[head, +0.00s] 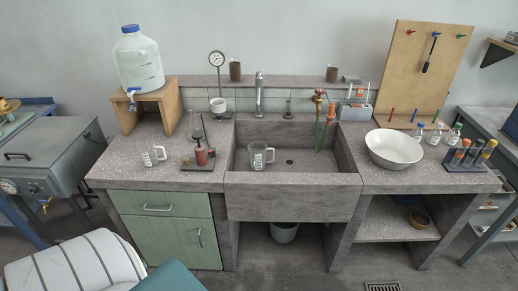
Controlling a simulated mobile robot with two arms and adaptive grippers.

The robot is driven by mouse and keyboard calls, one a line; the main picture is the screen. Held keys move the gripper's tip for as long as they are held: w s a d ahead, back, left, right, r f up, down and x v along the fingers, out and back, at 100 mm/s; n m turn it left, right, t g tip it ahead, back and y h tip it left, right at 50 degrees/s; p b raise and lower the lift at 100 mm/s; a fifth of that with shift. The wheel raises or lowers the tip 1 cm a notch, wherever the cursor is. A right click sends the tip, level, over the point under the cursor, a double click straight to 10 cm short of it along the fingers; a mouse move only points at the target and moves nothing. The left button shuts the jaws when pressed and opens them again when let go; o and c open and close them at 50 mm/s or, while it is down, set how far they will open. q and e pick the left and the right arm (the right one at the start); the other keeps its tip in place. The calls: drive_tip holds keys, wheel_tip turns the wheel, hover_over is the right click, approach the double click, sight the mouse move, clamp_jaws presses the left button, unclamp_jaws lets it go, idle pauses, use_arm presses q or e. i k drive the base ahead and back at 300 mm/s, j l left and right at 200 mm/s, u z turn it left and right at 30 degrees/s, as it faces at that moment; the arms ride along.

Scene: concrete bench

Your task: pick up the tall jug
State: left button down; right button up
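A clear glass jug (259,158) with a handle on its right stands in the sink basin, left of the drain. It looks the taller of two clear handled vessels. The smaller glass vessel (152,156) sits on the counter left of the sink. Neither of my grippers shows in the head view.
The stone sink (290,203) has a raised front wall and a tap (259,95) behind. A burette-like stand (201,155) is left of it. A white bowl (394,150), small bottles (435,133) and a tube rack (468,160) stand right. A water bottle (138,60) sits on a wooden stand.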

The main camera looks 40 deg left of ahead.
sight(257, 150)
drive_tip(key=u, duration=1.3)
drive_tip(key=l+u, duration=0.1)
drive_tip(key=i, duration=0.05)
